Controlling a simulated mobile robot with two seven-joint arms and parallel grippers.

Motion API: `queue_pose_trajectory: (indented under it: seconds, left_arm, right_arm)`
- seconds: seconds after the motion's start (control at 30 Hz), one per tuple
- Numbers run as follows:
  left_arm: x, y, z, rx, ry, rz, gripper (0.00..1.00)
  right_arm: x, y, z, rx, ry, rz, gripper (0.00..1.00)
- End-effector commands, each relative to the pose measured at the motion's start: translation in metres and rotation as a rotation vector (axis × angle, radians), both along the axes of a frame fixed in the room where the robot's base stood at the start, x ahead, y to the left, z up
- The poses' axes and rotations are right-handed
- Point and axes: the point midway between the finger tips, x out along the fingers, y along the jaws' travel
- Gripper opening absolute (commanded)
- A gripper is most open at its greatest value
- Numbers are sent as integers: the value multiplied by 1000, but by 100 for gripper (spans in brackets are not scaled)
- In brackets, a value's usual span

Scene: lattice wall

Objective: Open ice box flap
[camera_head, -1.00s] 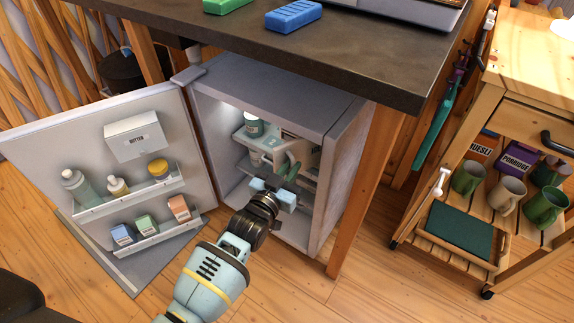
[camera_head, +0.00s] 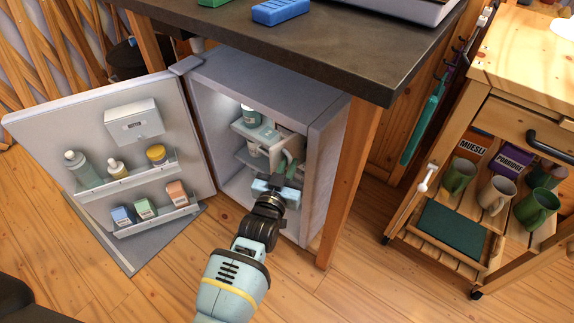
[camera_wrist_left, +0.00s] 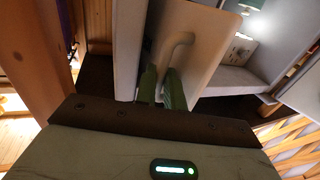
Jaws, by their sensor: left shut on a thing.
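The ice box flap (camera_head: 291,144) is a small beige panel in the upper part of the open fridge (camera_head: 329,165). It stands swung out at an angle from the ice box (camera_head: 252,133). In the left wrist view the flap (camera_wrist_left: 207,45) carries a curved beige handle (camera_wrist_left: 179,43). My left gripper (camera_head: 286,165) is at the flap's front, inside the fridge opening. In the left wrist view its green fingers (camera_wrist_left: 162,84) are shut on the lower end of the handle. The fingers partly hide the handle. My right gripper is not in view.
The fridge door (camera_head: 85,120) stands wide open at the left, with bottles and cartons in its racks. A dark worktop (camera_head: 330,50) overhangs the fridge. A wooden leg (camera_head: 350,185) stands close at its right. A wooden cart (camera_head: 500,110) with mugs stands further right.

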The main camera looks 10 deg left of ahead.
Motion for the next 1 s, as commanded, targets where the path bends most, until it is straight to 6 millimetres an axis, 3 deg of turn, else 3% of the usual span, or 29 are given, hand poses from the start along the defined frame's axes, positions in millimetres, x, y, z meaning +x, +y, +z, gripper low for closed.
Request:
queue_pose_trajectory:
  seconds: [0.03, 0.57, 0.6, 0.73, 1.0]
  left_arm:
    - [3, -6, 7, -1, -11, -6, 0]
    - [3, -5, 7, 0, -11, -2, 0]
    - [3, -5, 7, 0, -11, -2, 16]
    - [3, -4, 7, 0, -12, 0, 32]
    - [3, -1, 7, 1, -13, 4, 32]
  right_arm:
    - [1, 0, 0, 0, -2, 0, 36]
    - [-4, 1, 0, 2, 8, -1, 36]
    - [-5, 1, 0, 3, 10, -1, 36]
    - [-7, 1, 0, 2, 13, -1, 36]
    - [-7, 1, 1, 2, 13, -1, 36]
